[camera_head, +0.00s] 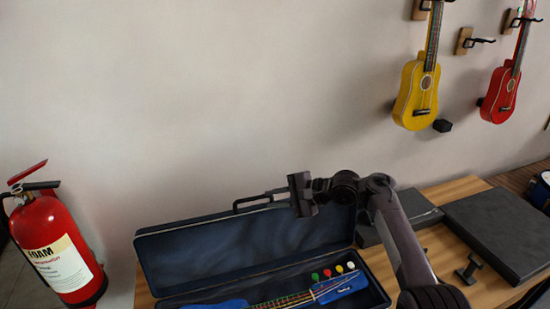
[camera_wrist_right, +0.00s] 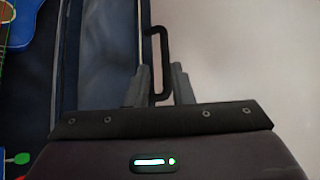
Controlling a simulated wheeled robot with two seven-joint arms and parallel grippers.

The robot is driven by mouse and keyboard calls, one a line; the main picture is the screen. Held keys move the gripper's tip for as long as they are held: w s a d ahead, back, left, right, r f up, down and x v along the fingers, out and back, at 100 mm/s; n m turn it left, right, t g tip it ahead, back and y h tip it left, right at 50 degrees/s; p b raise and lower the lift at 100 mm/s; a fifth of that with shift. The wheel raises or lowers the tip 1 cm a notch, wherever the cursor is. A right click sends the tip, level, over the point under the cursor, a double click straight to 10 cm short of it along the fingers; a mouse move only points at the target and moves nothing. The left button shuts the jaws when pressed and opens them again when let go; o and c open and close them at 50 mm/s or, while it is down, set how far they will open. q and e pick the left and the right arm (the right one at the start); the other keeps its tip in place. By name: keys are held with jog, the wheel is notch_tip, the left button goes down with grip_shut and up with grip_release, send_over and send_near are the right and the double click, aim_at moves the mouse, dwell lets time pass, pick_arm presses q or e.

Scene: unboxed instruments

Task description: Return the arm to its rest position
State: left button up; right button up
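My right arm (camera_head: 400,240) reaches in from the lower right. My right gripper (camera_head: 278,192) is at the top edge of the open case lid, beside the lid's black handle (camera_head: 237,208). In the right wrist view the two grey fingers (camera_wrist_right: 161,85) stand apart, and the handle (camera_wrist_right: 163,40) shows in the gap between them. I cannot tell whether a finger touches it. My left gripper is not in view.
A dark blue case (camera_head: 190,250) stands open on the wooden table (camera_head: 455,190); a blue ukulele (camera_head: 338,289) lies inside. A dark box (camera_head: 500,230) is at right. A fire extinguisher (camera_head: 50,235) stands at left. Yellow (camera_head: 420,92) and red (camera_head: 502,92) ukuleles hang on the wall.

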jog(key=s+d+f+n+t+h, duration=0.25)
jog(key=d+f+h, duration=0.2)
jog(key=f, duration=0.55)
jog(key=s+d+f+n+h, duration=0.4)
jog(key=s+d+f, duration=0.1)
jog(key=s+d, duration=0.25)
jog(key=s+d+r+n+g+h, duration=0.2)
jog(key=s+d+n, duration=0.1)
jog(key=s, duration=1)
jog(key=s+d+r+n+g+h, duration=0.15)
jog(key=s+d, duration=0.25)
jog(key=s, duration=0.9)
notch_tip(320, 180, down, 32)
jog(key=s+n+g+b, duration=0.1)
jog(key=s+b, duration=0.2)
jog(key=s+d+f+g+b, duration=0.1)
jog(key=s+d+f+b, duration=0.2)
jog(key=s+f, duration=1.6)
notch_tip(320, 180, down, 2)
jog(key=shift+s+d+g, duration=0.15)
jog(key=shift+g, duration=0.15)
